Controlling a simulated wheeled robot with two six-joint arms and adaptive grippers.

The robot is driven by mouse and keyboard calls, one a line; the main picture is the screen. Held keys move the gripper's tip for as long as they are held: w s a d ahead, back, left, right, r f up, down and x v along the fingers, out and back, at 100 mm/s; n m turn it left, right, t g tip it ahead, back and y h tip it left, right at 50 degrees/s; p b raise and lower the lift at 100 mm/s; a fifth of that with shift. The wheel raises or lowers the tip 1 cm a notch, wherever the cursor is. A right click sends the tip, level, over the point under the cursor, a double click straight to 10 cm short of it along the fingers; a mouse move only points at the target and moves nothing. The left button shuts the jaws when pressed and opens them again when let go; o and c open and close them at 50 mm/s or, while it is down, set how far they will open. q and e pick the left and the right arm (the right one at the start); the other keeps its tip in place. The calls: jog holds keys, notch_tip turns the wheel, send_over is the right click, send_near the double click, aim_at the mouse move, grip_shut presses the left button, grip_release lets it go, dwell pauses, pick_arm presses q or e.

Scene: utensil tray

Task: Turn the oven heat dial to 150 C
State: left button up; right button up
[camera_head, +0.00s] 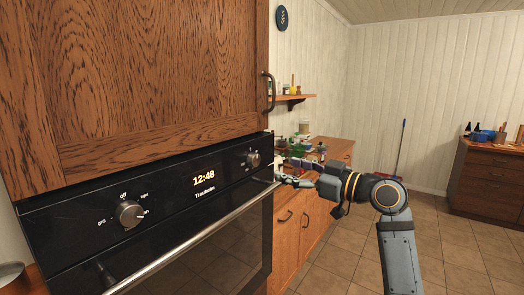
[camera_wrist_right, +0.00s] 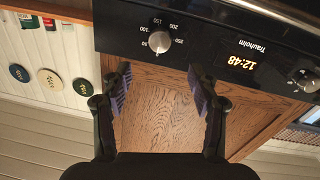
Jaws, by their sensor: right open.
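The oven heat dial (camera_head: 253,158) is a silver knob at the right end of the black oven panel. In the right wrist view the heat dial (camera_wrist_right: 158,41) has marks from 50 to 250 around it; its pointer is too small to read surely. My right gripper (camera_head: 281,172) is just right of and below the heat dial in the head view. In the right wrist view my right gripper (camera_wrist_right: 159,72) has its two fingers spread and empty, with the dial ahead, between their directions and apart from them. My left gripper is not in view.
A second knob, the mode dial (camera_head: 130,212), is at the panel's left, with the clock display (camera_head: 204,178) between. The oven door handle (camera_head: 200,235) runs below the panel. A wooden cabinet (camera_head: 160,80) is above. A counter with bottles (camera_head: 305,150) stands behind my right gripper.

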aim_at(257, 160)
jog(key=p+x, duration=0.3)
jog(key=x, duration=0.6)
jog(key=shift+a+r, duration=0.15)
jog(key=shift+a, duration=0.05)
jog(key=shift+w+a+f+p, duration=0.2)
jog(key=shift+w+a+p, duration=0.1)
jog(key=shift+w, duration=0.1)
jog(key=shift+c, duration=0.2)
jog(key=c, duration=1.1)
jog(key=shift+c, duration=0.2)
